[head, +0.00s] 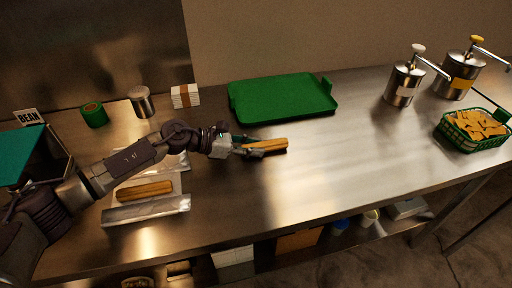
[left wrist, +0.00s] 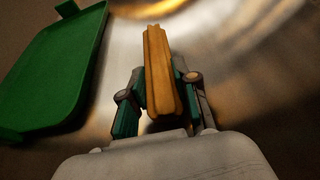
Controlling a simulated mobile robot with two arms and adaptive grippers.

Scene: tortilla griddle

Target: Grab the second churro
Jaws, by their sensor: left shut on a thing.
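My left gripper (head: 255,149) is shut on a churro (head: 272,145), a ridged golden-brown stick. It holds the churro over the counter, just in front of the green tray. In the left wrist view the churro (left wrist: 160,75) points away from the gripper (left wrist: 160,95), between its two fingers. Another churro (head: 145,190) lies in a metal tray (head: 150,211) at the left, below my left arm. My arm hides the back part of that metal tray. My right gripper is not in view.
An empty green tray (head: 283,98) lies behind the held churro; it also shows in the left wrist view (left wrist: 50,75). Pump dispensers (head: 404,82) and a green basket of chips (head: 474,128) stand at the right. The counter (head: 345,170) right of the gripper is clear.

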